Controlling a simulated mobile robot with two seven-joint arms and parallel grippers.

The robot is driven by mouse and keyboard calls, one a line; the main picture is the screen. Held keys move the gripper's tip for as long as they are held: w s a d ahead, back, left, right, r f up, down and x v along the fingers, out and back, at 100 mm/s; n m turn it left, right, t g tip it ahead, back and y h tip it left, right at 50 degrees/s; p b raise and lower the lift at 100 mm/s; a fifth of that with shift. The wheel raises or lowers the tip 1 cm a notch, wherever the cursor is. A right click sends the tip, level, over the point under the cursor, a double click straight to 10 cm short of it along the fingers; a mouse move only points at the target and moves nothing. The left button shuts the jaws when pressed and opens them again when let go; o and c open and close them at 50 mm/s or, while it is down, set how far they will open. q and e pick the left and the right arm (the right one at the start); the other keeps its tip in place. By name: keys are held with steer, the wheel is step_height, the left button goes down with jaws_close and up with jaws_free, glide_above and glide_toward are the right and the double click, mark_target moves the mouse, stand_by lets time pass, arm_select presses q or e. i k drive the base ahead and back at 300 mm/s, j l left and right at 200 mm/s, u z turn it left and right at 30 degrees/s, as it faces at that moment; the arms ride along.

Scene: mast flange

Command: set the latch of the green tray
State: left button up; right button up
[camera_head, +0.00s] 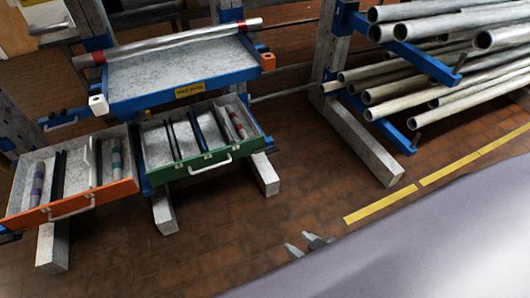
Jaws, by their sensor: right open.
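The green tray (205,159) is an open drawer with a pale grey inside, a green front and a white handle (210,166). It sits below the blue-edged shelf, pulled out towards me. Dark strips and a grey tube with red bands (236,122) lie in it. I cannot clearly make out its latch. My right gripper (305,243) is at the lower middle, over the floor, to the right of and nearer than the green tray, touching nothing. Its two fingertips are apart and empty. My left gripper is not in view.
An orange-fronted tray (75,203) stands open to the left. A blue-edged shelf (185,93) above carries a long tube (175,40). Pipes (440,28) fill a rack at right, with a grey foot (362,145) on the floor. Brown floor (310,190) between is clear.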

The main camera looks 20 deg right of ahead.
mark_target(270, 150)
steer(key=i+l+z, duration=0.35)
steer(key=l, duration=0.25)
steer(key=i+l+z, duration=0.35)
steer(key=l, duration=0.25)
steer(key=i+l+z, duration=0.35)
steer(key=k+l, duration=0.05)
steer(key=l, duration=0.1)
